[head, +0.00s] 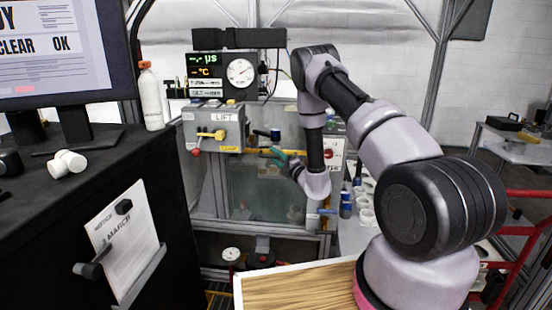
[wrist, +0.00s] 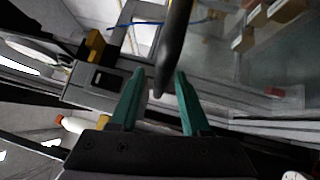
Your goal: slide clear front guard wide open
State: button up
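The clear front guard (head: 262,192) is a see-through panel on the front of the grey-framed machine. It looks closed across the opening, though its edges are hard to make out. A dark rounded bar (wrist: 176,45), perhaps the guard's handle, reaches down between the fingertips, with gaps visible on both sides. The guard also seems to show as a hazy pane (wrist: 245,75) at the right. Whether the fingers touch the bar is unclear.
A grey box marked LIFT (head: 215,128) with a yellow handle sits left of my gripper. A gauge panel (head: 225,75) stands above. A black cabinet (head: 100,220) fills the left. A wood-topped surface (head: 300,283) is at the front. Bottles and cups stand right of the machine.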

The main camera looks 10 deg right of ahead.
grip_shut()
dwell(1.3)
